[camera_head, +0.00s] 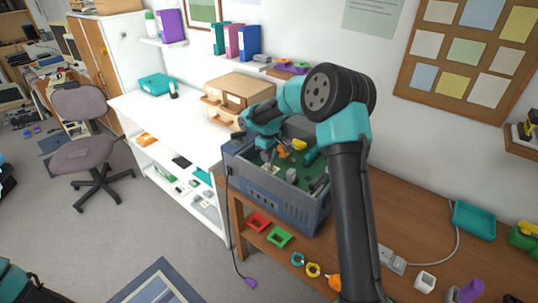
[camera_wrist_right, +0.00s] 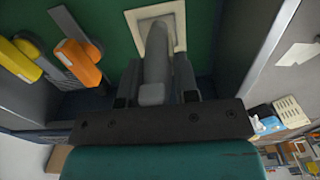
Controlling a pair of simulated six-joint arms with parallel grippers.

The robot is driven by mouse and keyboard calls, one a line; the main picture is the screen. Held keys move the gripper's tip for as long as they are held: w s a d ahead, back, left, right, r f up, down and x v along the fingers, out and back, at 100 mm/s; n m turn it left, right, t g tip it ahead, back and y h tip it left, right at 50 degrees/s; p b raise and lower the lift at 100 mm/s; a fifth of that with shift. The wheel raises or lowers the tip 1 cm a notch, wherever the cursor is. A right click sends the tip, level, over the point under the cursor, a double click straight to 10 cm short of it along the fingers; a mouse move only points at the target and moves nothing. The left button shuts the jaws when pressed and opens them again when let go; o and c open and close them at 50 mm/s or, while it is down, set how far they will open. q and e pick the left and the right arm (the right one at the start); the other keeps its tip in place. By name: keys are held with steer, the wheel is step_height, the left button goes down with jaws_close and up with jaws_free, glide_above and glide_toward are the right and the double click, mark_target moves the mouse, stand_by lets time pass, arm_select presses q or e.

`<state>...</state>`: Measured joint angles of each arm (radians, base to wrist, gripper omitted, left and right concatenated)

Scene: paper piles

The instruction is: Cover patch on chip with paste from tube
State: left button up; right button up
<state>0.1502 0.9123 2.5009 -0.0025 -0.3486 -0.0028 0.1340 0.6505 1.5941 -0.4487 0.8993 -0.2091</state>
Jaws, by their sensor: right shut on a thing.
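In the right wrist view, my right gripper (camera_wrist_right: 156,88) is shut on a grey tube (camera_wrist_right: 155,68). The tube's narrow end points at a square chip (camera_wrist_right: 181,35) with a cream rim on the green board (camera_wrist_right: 103,22). The tube hides much of the chip's middle, so I cannot tell whether paste lies on the patch or whether the tip touches it. In the head view, my right gripper (camera_head: 267,153) reaches down into the open blue-grey case (camera_head: 275,200) over the board. My left gripper is out of view.
Yellow (camera_wrist_right: 18,60) and orange (camera_wrist_right: 80,62) parts stand on the board beside the gripper. The case walls enclose it. A white shelf unit (camera_head: 150,122) stands to the left.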

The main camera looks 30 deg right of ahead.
steer(key=shift+d, duration=0.15)
steer(key=shift+w+d, duration=0.2)
steer(key=shift+d, duration=0.3)
steer(key=shift+w+d, duration=0.2)
steer(key=shift+d, duration=0.3)
steer(key=shift+s+a+f, duration=0.1)
steer(key=shift+s+a, duration=0.15)
steer(key=shift+a, duration=0.35)
steer(key=shift+s+a+f, duration=0.1)
steer(key=shift+s+a, duration=0.1)
steer(key=shift+a, duration=0.35)
steer(key=shift+d, duration=0.1)
steer(key=shift+w+d+r, duration=0.1)
steer(key=shift+w+d, duration=0.15)
steer(key=shift+d, duration=0.3)
steer(key=shift+w+d+r, duration=0.1)
steer(key=shift+w+d, duration=0.1)
steer(key=shift+d, duration=0.3)
